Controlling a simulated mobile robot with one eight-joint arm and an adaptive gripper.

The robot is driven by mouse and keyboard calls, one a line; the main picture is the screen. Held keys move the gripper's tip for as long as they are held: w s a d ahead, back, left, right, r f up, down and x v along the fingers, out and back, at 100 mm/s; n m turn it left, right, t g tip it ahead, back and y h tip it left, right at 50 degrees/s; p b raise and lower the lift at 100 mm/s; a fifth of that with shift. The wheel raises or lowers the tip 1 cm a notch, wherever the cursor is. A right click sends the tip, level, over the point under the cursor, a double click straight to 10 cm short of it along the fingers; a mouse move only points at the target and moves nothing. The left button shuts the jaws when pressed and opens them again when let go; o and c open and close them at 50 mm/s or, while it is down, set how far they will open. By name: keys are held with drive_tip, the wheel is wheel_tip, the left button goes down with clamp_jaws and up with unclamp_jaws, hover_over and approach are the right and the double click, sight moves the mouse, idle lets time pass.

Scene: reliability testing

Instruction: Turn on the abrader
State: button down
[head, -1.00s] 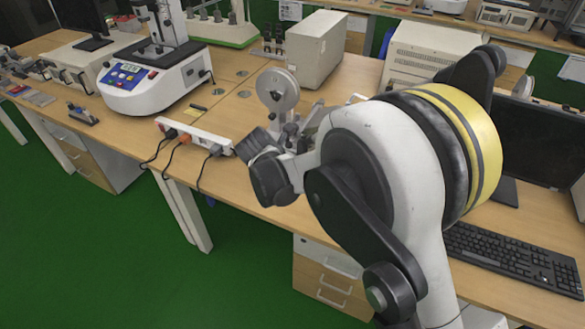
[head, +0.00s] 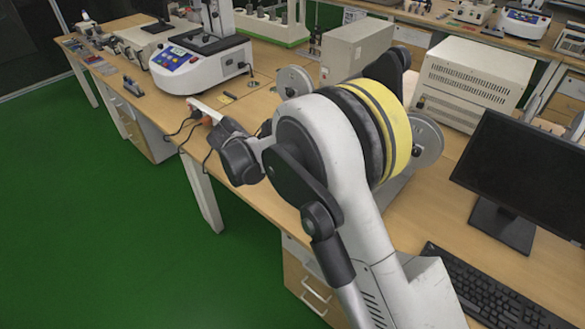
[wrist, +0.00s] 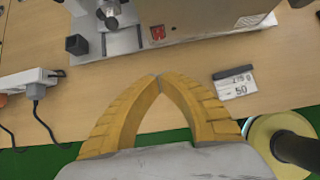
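In the wrist view, a metal machine with a red rocker switch (wrist: 157,33) on its front edge lies beyond my fingertips; I take it to be the abrader (wrist: 205,15). Only its lower edge and a metal base plate (wrist: 112,42) show there. My gripper (wrist: 160,77) has its two yellow fingers meeting at the tips, with nothing between them. The tips are below the switch in the picture and look apart from it. In the head view, my arm hides most of this machine; a grey disc (head: 293,80) shows left of the arm. My fingertips are hidden there.
A white power strip (head: 205,112) with plugs and cables lies left of my arm; it also shows in the wrist view (wrist: 28,80). A small card marked 50 (wrist: 235,86) lies on the wooden bench. A monitor (head: 525,170) and keyboard (head: 490,290) stand at the right.

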drive_tip(key=b+x, duration=0.3)
drive_tip(key=x, duration=0.6)
drive_tip(key=shift+w+d+f+b, duration=0.1)
drive_tip(key=shift+w+f+b, duration=0.05)
drive_tip(key=shift+f+b, duration=0.25)
drive_tip(key=w+d, duration=0.1)
drive_tip(key=w+d+b, duration=0.1)
drive_tip(key=shift+w+f, duration=0.3)
drive_tip(key=shift+w+d+r, duration=0.1)
drive_tip(key=shift+w+d, duration=0.2)
drive_tip(key=shift+w, duration=0.05)
drive_tip(key=shift+w+d+f, duration=0.3)
drive_tip(key=shift+w, duration=0.1)
drive_tip(key=shift+r, duration=0.15)
